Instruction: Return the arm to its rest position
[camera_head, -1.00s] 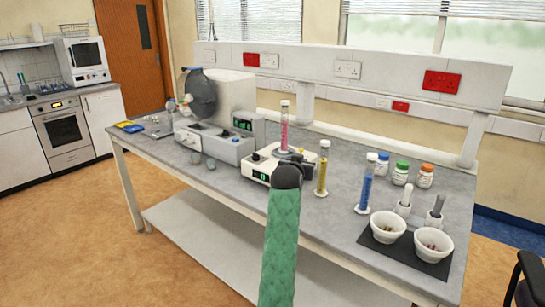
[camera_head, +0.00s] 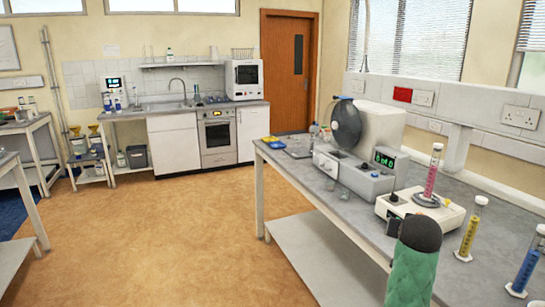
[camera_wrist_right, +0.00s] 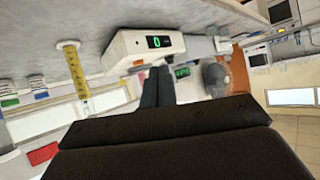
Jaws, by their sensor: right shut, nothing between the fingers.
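My right gripper (camera_wrist_right: 158,72) shows in the right wrist view as two dark fingers close together, shut and empty. A white instrument with a green display (camera_wrist_right: 143,46) and a yellow cylinder (camera_wrist_right: 76,70) appear beyond it, tilted in this view. In the head view, my green-covered arm link with a dark rounded end (camera_head: 414,262) rises at the lower right, in front of the bench (camera_head: 300,185). My left gripper is in neither view.
The bench holds a grey machine (camera_head: 365,180), a white instrument (camera_head: 445,218) with a pink cylinder (camera_head: 431,175) on it, a yellow cylinder (camera_head: 469,232) and a blue one (camera_head: 524,272). Open floor (camera_head: 170,235) lies left. A sink counter (camera_head: 160,108) stands behind.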

